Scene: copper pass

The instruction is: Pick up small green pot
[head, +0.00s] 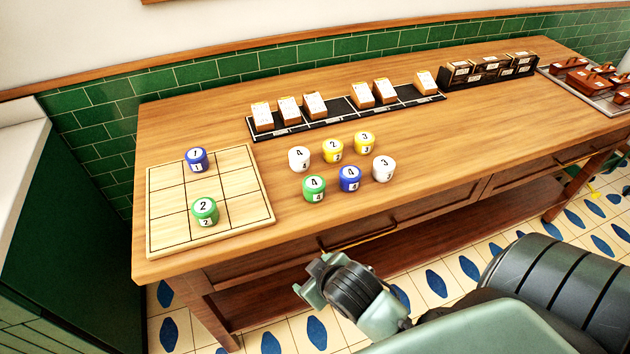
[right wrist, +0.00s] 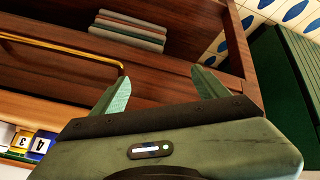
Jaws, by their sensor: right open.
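Two green pots with white bands show in the head view. One, marked 4 (head: 314,189), stands on the table in the front row of loose pots. The other, marked 2 (head: 205,211), stands on the gridded wooden board (head: 262,213). They look close in size, so I cannot tell which is the small one. My right gripper (head: 310,279) is open and empty in front of the table's front edge, apart from both pots. Its spread fingers also show in the right wrist view (right wrist: 160,76). My left gripper is out of view.
White (head: 299,158), yellow (head: 333,150) and blue (head: 349,178) pots stand close around the green 4 pot. A blue pot (head: 196,160) is on the board. A black card rack (head: 345,116) lies behind. A brass drawer handle (right wrist: 75,61) faces my right gripper. The table's right-front is clear.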

